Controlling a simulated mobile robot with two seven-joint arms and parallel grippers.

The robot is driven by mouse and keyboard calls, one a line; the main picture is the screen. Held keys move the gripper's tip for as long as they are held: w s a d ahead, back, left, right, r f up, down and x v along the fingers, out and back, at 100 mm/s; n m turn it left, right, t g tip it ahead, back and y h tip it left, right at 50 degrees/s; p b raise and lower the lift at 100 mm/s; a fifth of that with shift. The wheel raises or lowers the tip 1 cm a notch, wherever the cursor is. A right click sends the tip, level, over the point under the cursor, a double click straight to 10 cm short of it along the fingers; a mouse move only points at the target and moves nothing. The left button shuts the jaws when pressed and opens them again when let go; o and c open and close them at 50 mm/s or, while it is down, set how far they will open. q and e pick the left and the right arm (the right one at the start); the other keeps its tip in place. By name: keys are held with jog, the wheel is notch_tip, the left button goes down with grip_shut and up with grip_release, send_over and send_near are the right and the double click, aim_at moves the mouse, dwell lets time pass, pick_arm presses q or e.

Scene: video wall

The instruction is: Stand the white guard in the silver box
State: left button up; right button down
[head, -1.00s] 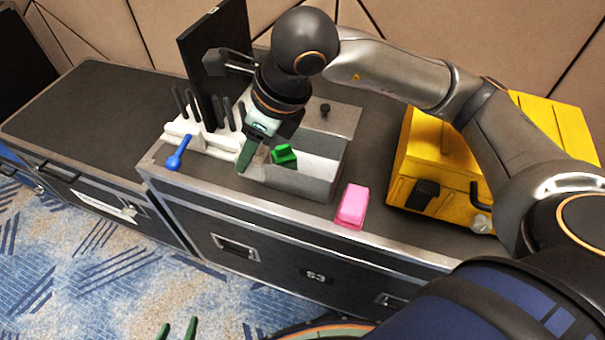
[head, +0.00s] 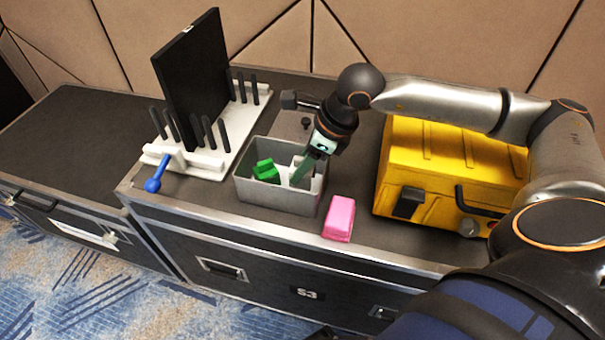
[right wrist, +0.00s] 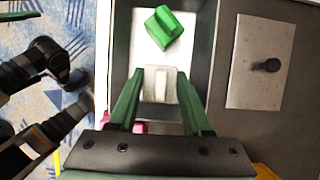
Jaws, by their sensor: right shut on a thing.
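The silver box (head: 277,205) stands open on the case top in the head view. A green block (head: 265,171) lies inside it toward the left; it also shows in the right wrist view (right wrist: 163,27). My right gripper (head: 303,172) points down into the right part of the box. Its green fingers are shut on the white guard (right wrist: 158,84), which is partly hidden by the fingers in the head view. I cannot tell whether the guard touches the box floor. Part of my left gripper (right wrist: 20,16) shows at the right wrist view's top left corner; its opening is unclear.
A pink block (head: 339,218) sits just right of the box. A yellow case (head: 450,165) stands farther right. On the left is a white rack (head: 205,160) with black pegs, an upright black panel (head: 193,80) and a blue-handled tool (head: 156,175). A knobbed grey lid (right wrist: 262,62) lies behind the box.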

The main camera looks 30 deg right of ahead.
jog(key=shift+f, duration=1.6)
jog(key=shift+f+b, duration=0.2)
jog(key=shift+b, duration=0.15)
jog(key=shift+c, duration=1.7)
grip_release()
jog(key=shift+r, duration=0.1)
